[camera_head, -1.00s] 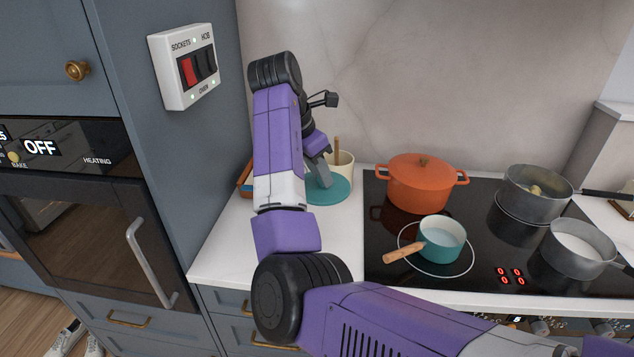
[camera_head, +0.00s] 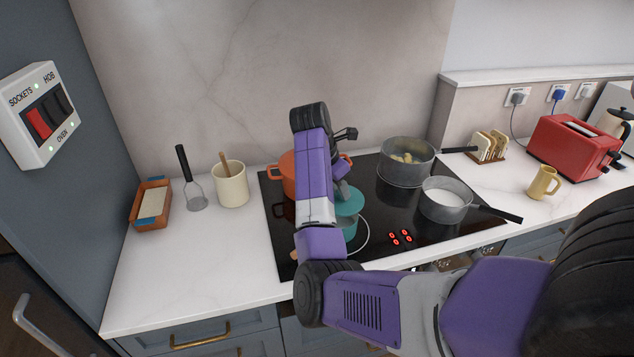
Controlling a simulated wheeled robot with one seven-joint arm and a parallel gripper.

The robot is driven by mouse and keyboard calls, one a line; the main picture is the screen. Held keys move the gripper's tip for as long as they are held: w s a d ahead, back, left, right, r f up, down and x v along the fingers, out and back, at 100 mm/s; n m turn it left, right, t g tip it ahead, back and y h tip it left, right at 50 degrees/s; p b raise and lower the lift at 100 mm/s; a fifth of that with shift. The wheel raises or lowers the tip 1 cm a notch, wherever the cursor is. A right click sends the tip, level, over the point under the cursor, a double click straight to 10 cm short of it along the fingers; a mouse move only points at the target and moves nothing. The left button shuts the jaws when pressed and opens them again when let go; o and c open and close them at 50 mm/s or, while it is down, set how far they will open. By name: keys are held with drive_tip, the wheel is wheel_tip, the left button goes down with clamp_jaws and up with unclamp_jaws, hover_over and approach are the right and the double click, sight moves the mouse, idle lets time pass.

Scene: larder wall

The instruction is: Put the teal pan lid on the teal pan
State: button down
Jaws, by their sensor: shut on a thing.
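My gripper (camera_head: 342,188) is shut on the teal pan lid (camera_head: 350,202). The lid shows as a teal disc just right of my arm, over the hob. The teal pan (camera_head: 350,229) is on the hob right below the lid in the picture, mostly hidden by my arm and the lid. The tip of its wooden handle (camera_head: 294,256) shows left of my arm. I cannot tell whether the lid touches the pan or is held above it.
An orange pot (camera_head: 287,174) stands behind my arm. Two grey pans, one at the back (camera_head: 405,172) and one with white contents (camera_head: 443,209), stand to the right on the black hob (camera_head: 385,215). A cream crock (camera_head: 230,190) stands left; the counter (camera_head: 190,265) before it is clear.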

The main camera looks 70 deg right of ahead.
sight(337, 198)
drive_tip(key=shift+w+d+f, duration=0.1)
drive_tip(key=shift+w, duration=0.3)
drive_tip(key=shift+f+b, duration=0.4)
drive_tip(key=shift+f, duration=0.3)
drive_tip(key=f+b, duration=0.1)
drive_tip(key=b, duration=0.1)
drive_tip(key=shift+f+b, duration=0.3)
drive_tip(key=shift+b, duration=0.1)
drive_tip(key=shift+f+p, duration=0.35)
drive_tip(key=shift+f, duration=0.35)
drive_tip(key=shift+p, duration=0.9)
drive_tip(key=shift+f+p, duration=0.45)
drive_tip(key=shift+p, duration=0.1)
idle(0.6)
drive_tip(key=c, duration=1.1)
unclamp_jaws()
